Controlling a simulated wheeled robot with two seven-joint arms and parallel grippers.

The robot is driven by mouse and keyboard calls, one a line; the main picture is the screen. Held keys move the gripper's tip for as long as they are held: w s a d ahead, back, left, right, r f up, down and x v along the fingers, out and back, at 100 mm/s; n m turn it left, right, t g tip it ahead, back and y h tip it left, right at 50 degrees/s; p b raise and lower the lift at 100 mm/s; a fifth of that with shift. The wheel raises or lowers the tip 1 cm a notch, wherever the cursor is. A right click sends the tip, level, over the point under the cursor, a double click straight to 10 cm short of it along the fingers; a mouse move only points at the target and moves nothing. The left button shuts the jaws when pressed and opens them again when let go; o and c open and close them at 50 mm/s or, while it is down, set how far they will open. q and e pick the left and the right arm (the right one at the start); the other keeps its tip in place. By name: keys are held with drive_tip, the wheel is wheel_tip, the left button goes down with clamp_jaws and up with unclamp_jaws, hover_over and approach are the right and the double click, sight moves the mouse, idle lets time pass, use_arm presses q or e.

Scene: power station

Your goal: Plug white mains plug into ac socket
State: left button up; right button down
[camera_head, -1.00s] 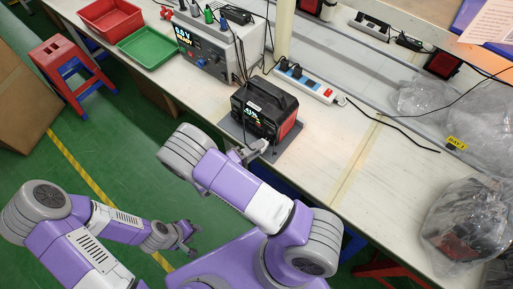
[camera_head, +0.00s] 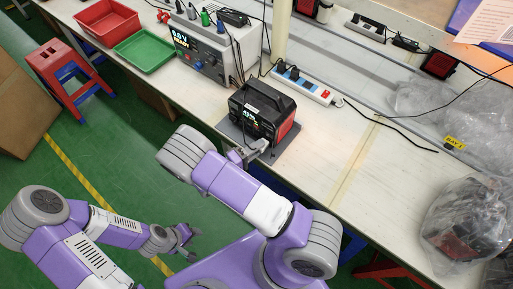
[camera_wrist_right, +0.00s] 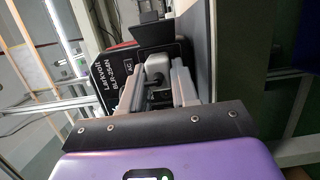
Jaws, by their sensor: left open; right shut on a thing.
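The power station (camera_head: 262,108) is a black box with a handle and red sides. It stands on a grey mat (camera_head: 286,152) on the bench. In the right wrist view its lettered front (camera_wrist_right: 112,68) with an "AC" label is close ahead, and a black flap (camera_wrist_right: 150,36) stands out from it. My right gripper (camera_head: 258,148) is at this front, shut on the pale plug (camera_wrist_right: 156,68), with a dark cable end behind it. The socket is hidden, so I cannot tell whether the plug is in it. My left gripper (camera_head: 186,241) is open and empty over the floor.
A bench instrument (camera_head: 204,58), a green tray (camera_head: 145,49) and a red tray (camera_head: 106,21) stand at the upper left. A power strip (camera_head: 303,83) lies behind the station. Bagged items (camera_head: 465,215) sit at the right. The bench between is clear.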

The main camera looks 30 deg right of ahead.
drive_tip(key=shift+w+d, duration=0.1)
drive_tip(key=shift+d, duration=0.1)
idle(0.3)
drive_tip(key=c, duration=0.8)
unclamp_jaws()
drive_tip(key=a, duration=0.5)
drive_tip(key=s+a, duration=0.1)
drive_tip(key=a, duration=0.1)
drive_tip(key=shift+a, duration=0.3)
